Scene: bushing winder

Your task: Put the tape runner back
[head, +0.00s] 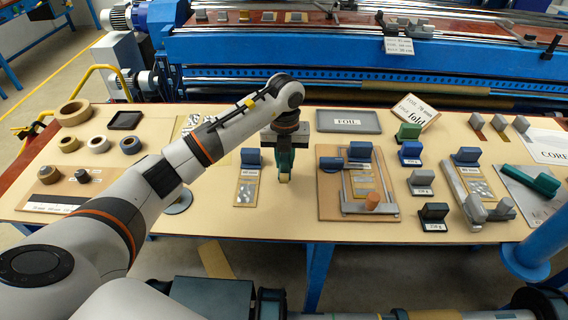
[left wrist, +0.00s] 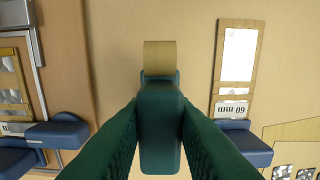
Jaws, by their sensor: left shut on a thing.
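My left gripper (head: 284,166) is above the middle of the table, pointing down. It is shut on the tape runner (left wrist: 160,125), a dark green body with a tan end. The tan end (head: 284,178) shows below the fingers in the head view. In the left wrist view the two green fingers close on its sides, and bare tan table top lies beneath it. I cannot tell whether it touches the table. The fingers hide part of it. My right gripper is not in view.
A board with a 60 mm label and blue block (head: 247,185) lies left of the gripper. A brown board with a metal frame (head: 331,204) lies right. A grey FOIL tray (head: 346,121) is behind. Tape rolls (head: 74,113) stand far left. Table between the boards is clear.

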